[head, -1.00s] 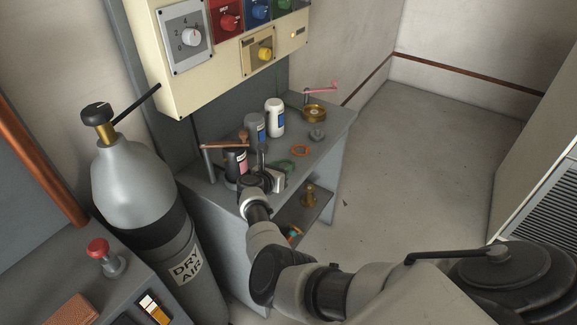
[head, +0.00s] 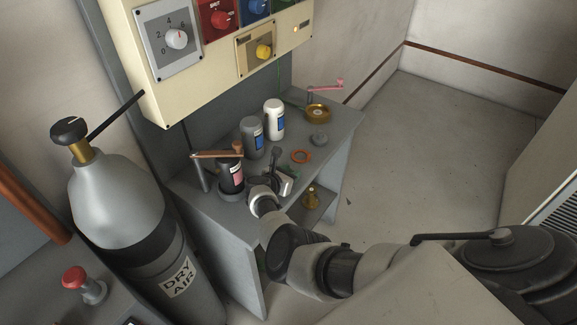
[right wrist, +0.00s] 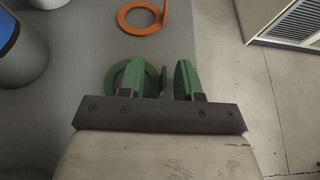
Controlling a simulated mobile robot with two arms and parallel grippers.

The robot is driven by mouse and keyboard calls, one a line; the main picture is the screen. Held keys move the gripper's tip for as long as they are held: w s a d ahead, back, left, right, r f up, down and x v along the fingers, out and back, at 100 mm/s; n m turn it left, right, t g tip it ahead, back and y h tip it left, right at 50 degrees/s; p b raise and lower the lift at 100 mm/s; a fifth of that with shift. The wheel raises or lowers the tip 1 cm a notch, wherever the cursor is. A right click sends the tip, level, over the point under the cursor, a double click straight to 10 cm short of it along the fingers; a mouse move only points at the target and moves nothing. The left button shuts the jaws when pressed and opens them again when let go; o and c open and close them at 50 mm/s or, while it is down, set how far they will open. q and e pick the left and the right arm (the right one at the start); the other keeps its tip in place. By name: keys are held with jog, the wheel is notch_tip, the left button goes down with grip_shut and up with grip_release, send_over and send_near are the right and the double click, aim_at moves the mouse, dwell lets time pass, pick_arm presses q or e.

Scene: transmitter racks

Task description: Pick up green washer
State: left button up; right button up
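The green washer (right wrist: 115,78) lies flat on the grey bench, a ring with an upright tab at its right side in the right wrist view. My right gripper (right wrist: 158,68) is over it with its two green fingers apart. The left finger covers part of the ring, and the tab stands between the fingers, nearer the left one. I see no contact. In the head view my right gripper (head: 284,183) hides most of the washer; only a little green shows beside it. My left gripper is not in view.
An orange washer (head: 309,156) lies just beyond on the bench. A dark bottle (head: 231,177), a grey bottle (head: 252,139) and a white bottle (head: 274,121) stand left and behind. A brass piece (head: 317,112) sits near the back. The bench's right edge is close; floor lies beyond.

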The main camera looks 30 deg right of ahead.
jog(key=shift+d+f, duration=0.15)
jog(key=shift+d, duration=0.15)
jog(key=shift+s, duration=0.1)
jog(key=shift+s+a+r, duration=0.2)
jog(key=shift+a+r, duration=0.05)
jog(key=shift+r, duration=0.1)
jog(key=shift+a+r, duration=0.1)
jog(key=shift+a, duration=0.05)
jog(key=shift+c, duration=2.4)
grip_shut()
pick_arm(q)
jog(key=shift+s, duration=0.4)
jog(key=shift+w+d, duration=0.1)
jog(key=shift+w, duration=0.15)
